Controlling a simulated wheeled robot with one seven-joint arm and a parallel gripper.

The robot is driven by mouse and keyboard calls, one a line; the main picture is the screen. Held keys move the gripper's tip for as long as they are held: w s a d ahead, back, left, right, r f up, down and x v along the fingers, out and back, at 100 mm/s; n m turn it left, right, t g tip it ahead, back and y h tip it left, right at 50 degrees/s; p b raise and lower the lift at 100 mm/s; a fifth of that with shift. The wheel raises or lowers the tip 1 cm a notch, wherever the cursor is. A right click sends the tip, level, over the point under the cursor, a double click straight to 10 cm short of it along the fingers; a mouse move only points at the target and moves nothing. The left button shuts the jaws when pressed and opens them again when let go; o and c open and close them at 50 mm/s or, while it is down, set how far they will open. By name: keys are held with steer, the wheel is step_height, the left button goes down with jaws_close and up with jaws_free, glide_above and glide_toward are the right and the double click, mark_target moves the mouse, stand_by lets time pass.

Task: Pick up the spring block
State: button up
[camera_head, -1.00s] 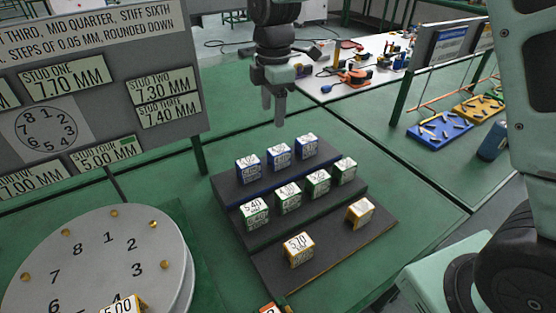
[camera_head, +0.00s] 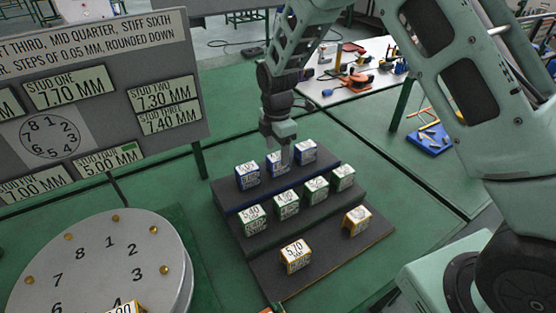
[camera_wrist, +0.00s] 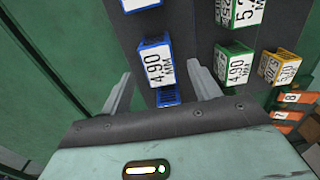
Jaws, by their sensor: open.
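The spring blocks stand on a dark three-step rack (camera_head: 325,247). My gripper (camera_head: 279,163) is open over the back row of blue blocks, with its fingers at the middle blue block (camera_head: 277,168). A left blue block (camera_head: 248,176) and a right blue block (camera_head: 306,151) flank it. In the wrist view my open gripper (camera_wrist: 159,69) has a blue block marked 4.90 MM (camera_wrist: 157,61) between its fingertips. I cannot tell whether the fingers touch it. Another blue block (camera_wrist: 168,97) shows nearer the palm, partly hidden.
Green blocks (camera_head: 286,203) fill the middle step. Orange blocks (camera_head: 295,256) stand on the front step. A numbered round dial (camera_head: 100,260) is at the left front, beneath a sign board (camera_head: 95,50). Green tabletop (camera_head: 230,290) lies bare left of the rack.

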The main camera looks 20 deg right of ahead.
mark_target(278, 156)
steer(key=shift+d+f+p, duration=0.15)
steer(key=shift+f+p, duration=0.75)
steer(key=shift+f, duration=1.65)
steer(key=shift+w, duration=0.1)
steer(key=c, duration=1.3)
